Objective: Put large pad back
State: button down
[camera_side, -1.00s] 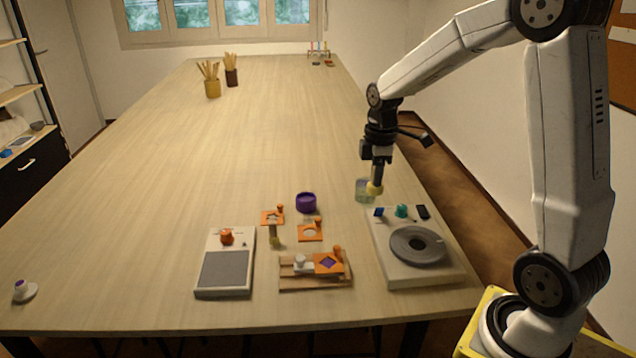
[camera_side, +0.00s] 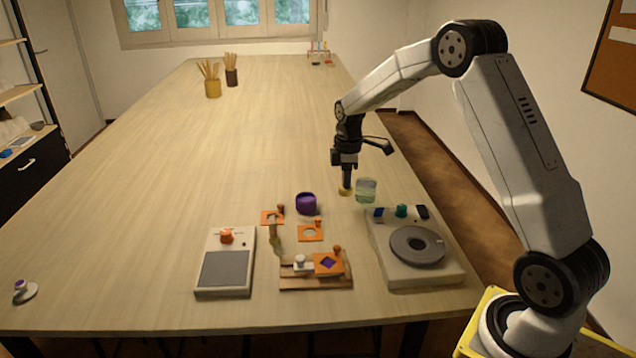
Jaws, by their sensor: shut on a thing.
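My gripper (camera_side: 346,178) is shut on a small yellow round-ended thing (camera_side: 345,191), which looks like the large pad. The pad hangs just above or at the table; I cannot tell whether it touches. It is left of a greenish glass jar (camera_side: 366,190) and right of a purple bowl (camera_side: 306,204). The gripper's jaws hide the pad's upper part.
In front are orange stencil plates (camera_side: 311,233), a wooden board (camera_side: 316,284) with a diamond stencil, a grey-topped device (camera_side: 225,268) and a turntable unit (camera_side: 417,270). A white knobbed piece (camera_side: 25,291) lies far left.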

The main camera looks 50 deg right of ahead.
jog(key=shift+w+d+f, duration=0.2)
jog(key=shift+w+f, duration=0.35)
jog(key=shift+f, duration=0.1)
jog(key=shift+w+d+f, duration=0.15)
jog(key=shift+w+f, duration=0.35)
jog(key=shift+f, duration=0.15)
jog(key=shift+w+f, duration=0.25)
jog(key=shift+f, duration=1.6)
jog(key=shift+f, duration=0.1)
jog(key=c, duration=0.6)
grip_release()
notch_tip(320, 180, up, 12)
jog(key=shift+d+r, duration=0.1)
jog(key=shift+r, duration=0.05)
